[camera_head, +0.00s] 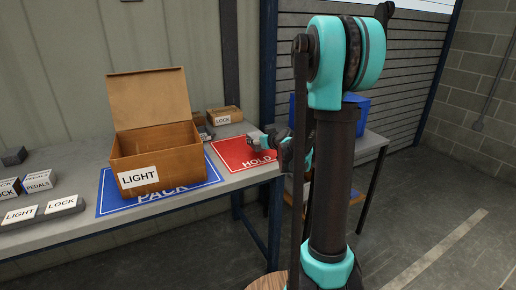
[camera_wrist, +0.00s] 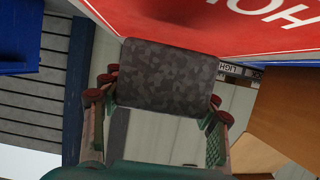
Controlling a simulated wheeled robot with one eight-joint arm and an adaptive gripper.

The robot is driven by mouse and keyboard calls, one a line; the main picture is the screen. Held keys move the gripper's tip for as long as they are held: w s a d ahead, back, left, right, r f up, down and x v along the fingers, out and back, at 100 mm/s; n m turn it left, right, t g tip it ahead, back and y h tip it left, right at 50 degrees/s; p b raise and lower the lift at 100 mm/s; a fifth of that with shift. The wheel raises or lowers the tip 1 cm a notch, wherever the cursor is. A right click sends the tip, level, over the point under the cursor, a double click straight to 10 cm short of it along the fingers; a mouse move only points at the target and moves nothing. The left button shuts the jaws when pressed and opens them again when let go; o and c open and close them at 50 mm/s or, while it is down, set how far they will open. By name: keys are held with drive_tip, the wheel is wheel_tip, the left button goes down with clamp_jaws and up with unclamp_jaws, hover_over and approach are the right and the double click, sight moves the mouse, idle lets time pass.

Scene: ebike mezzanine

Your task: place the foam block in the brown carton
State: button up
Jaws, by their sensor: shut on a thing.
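The foam block (camera_wrist: 167,75) is a dark grey, mottled block in the wrist view. My gripper (camera_wrist: 163,98) is shut on it, with a finger at each side. In the head view my gripper (camera_head: 268,141) is over the red HOLD mat; the block is too small and partly hidden there to make out clearly. The brown carton (camera_head: 185,163) stands open on the blue PACK mat, left of my gripper, with its lid flap raised at the back and a LIGHT label in front. Its inside floor is hidden. Brown cardboard also shows at the right of the wrist view (camera_wrist: 290,112).
The red HOLD mat (camera_head: 232,150) lies right of the carton on the grey table (camera_head: 236,180). A smaller LOCK box (camera_head: 223,114) stands behind. Labelled grey blocks (camera_head: 42,210) lie at the left. A blue bin (camera_head: 355,112) is behind my arm.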

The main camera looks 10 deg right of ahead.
drive_tip(key=shift+f, duration=1.9)
drive_tip(key=o, duration=1)
drive_tip(key=shift+f, duration=0.1)
drive_tip(key=shift+o, duration=0.2)
